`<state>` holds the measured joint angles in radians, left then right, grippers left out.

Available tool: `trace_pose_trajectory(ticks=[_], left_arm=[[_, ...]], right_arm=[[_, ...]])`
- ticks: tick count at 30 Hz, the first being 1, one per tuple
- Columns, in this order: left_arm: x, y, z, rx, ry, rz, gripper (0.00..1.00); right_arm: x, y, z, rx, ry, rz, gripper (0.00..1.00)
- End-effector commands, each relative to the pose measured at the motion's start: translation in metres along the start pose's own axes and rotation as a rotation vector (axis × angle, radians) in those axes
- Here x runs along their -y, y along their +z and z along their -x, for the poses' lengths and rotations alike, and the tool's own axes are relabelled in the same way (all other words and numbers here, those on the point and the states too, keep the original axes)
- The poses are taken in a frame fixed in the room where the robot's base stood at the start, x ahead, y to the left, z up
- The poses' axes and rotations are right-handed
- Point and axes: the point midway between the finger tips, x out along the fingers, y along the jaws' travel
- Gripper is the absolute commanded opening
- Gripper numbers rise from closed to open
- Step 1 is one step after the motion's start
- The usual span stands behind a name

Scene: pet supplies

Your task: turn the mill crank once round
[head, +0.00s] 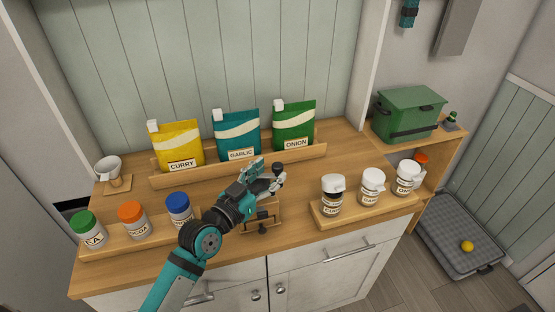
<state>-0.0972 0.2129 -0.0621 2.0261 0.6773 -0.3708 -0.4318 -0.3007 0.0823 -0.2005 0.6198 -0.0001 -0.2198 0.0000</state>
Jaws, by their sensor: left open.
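My left gripper (268,174) is open over the middle of the wooden counter, in front of the teal garlic bag. A small wooden stand with dark metal parts (262,217) sits just below and in front of it, and appears to be the mill. My gripper and wrist hide part of this area, so I cannot make out the crank clearly or tell whether the fingers touch it. My right gripper is out of view.
Yellow curry (179,148), teal garlic (238,136) and green onion (294,128) bags stand behind. Jars with coloured lids (133,219) stand at left, white-lidded jars (371,187) at right. A white cup (108,168) is at far left, a green box (408,112) at right.

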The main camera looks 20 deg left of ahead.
Motion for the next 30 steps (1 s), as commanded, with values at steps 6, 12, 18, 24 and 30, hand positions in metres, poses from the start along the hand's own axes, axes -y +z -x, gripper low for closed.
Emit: trace_pose_trajectory(ticks=[6,12,18,24,30], left_arm=[[0.0,-0.001,-0.032,0.0,0.0,0.0,0.51],[0.0,0.0,-0.041,0.0,0.0,0.0,0.51],[0.0,0.0,-0.041,0.0,0.0,0.0,0.51],[0.0,0.0,-0.041,0.0,0.0,0.0,0.28],[0.0,0.0,-0.041,0.001,0.0,-0.001,0.02]], right_arm=[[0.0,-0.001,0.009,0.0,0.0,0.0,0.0],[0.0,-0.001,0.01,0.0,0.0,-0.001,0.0],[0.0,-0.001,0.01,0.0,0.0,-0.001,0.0],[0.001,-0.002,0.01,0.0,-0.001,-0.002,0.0],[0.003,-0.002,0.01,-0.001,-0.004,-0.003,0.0]])
